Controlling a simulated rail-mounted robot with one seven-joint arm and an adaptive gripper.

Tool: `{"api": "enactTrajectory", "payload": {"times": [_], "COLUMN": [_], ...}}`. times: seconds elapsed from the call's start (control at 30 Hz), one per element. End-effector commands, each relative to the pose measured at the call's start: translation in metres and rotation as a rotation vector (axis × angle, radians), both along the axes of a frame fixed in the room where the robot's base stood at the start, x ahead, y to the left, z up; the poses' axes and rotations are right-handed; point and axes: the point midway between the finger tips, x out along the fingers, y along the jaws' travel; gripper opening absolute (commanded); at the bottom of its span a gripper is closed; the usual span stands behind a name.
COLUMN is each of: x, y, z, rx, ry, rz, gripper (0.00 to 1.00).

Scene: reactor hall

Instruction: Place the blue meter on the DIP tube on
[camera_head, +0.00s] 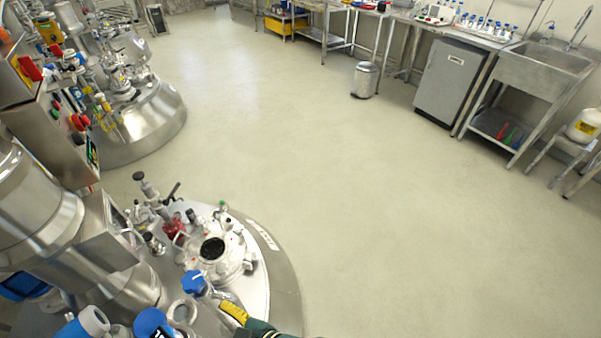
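A reactor (262,238) with a round steel lid stands at the lower left. Its lid carries several valves, ports and fittings, among them a dark round opening. A small blue-topped fitting (195,283) stands at the front of this lid. A larger blue round part (152,322) and a pale blue-and-white part (92,321) are cut by the bottom edge. I cannot tell which blue part is the meter. I cannot pick out the DIP tube among the fittings. My gripper is not recognisable in this view.
A second reactor (150,121) stands behind at the upper left, near a control box with red buttons (75,122). A sink (545,68), a grey cabinet (449,83), a bin (365,80) and benches line the far wall. The middle floor (370,190) is clear.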

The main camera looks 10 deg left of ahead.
Motion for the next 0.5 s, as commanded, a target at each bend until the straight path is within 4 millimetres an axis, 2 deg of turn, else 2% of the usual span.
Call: {"api": "enactTrajectory", "payload": {"times": [0.03, 0.07, 0.1, 0.17, 0.2, 0.23, 0.27, 0.3, 0.4, 0.5], "x": [0.032, 0.054, 0.083, 0.12, 0.138, 0.148, 0.155, 0.159, 0.147, 0.122], "y": [-0.013, -0.025, -0.044, -0.078, -0.103, -0.121, -0.139, -0.164, -0.218, -0.253], "z": [0.021, 0.035, 0.06, 0.106, 0.139, 0.166, 0.194, 0.231, 0.314, 0.371], "rx": [-0.028, -0.043, -0.051, -0.032, 0.002, 0.037, 0.08, 0.147, 0.333, 0.497], "ry": [-0.046, -0.068, -0.106, -0.171, -0.217, -0.256, -0.295, -0.349, -0.481, -0.585], "rz": [-0.117, -0.212, -0.352, -0.57, -0.708, -0.806, -0.899, -1.014, -1.238, -1.365], "gripper": [0.78, 0.78, 0.78, 0.78, 0.78, 0.78, 0.78, 0.78, 0.78, 0.78]}}
